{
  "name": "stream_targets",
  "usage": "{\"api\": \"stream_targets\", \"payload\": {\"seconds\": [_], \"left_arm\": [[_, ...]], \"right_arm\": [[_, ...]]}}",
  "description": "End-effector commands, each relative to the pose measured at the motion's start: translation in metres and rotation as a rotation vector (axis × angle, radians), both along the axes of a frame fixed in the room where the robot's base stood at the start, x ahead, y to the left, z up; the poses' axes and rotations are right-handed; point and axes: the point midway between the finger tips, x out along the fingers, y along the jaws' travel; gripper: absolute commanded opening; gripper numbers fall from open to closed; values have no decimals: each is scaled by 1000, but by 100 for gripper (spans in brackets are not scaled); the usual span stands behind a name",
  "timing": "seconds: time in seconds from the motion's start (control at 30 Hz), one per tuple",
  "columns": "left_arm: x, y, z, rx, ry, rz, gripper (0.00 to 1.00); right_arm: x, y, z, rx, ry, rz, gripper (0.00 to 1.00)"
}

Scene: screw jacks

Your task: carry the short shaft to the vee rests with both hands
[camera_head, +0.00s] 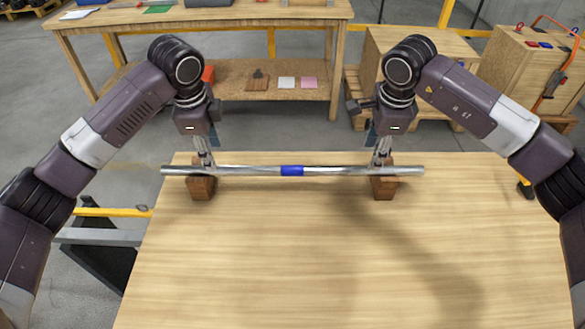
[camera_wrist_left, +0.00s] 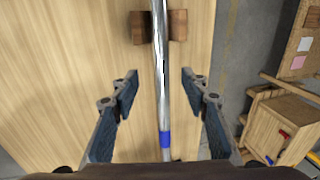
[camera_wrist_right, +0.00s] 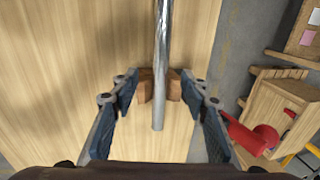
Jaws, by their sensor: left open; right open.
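The steel shaft (camera_head: 245,170), with a blue band (camera_head: 292,171) at its middle, lies level across two brown wooden vee rests, the left one (camera_head: 201,189) and the right one (camera_head: 385,189). Both its ends stick out past the rests. My left gripper (camera_head: 206,160) is open near the left rest; in the left wrist view the shaft (camera_wrist_left: 161,90) runs between its spread fingers without visible contact. My right gripper (camera_head: 380,160) is open near the right rest; in the right wrist view the shaft (camera_wrist_right: 160,60) runs between its fingers, also apart from them. The grooves under the shaft are hidden.
The wooden table (camera_head: 300,260) is bare in front of the rests. Behind it stand a workbench (camera_head: 130,18) with a lower shelf, and wooden crates (camera_head: 430,95) at the right. A dark-framed object (camera_head: 100,250) stands left of the table.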

Motion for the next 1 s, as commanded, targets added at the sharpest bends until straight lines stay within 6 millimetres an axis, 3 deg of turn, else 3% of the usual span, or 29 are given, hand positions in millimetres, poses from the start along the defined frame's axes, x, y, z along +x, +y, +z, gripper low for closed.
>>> {"api": "stream_targets", "payload": {"seconds": [0.53, 0.97, 1.0], "left_arm": [[13, 0, -68, 0, 3, 1, 42], [15, 0, -76, 0, 0, 0, 42], [15, 0, -76, 0, 0, 0, 37]], "right_arm": [[13, 0, -68, 1, 2, -1, 42], [15, 0, -76, 1, 1, 0, 42], [15, 0, -76, 1, 1, 0, 37]]}}
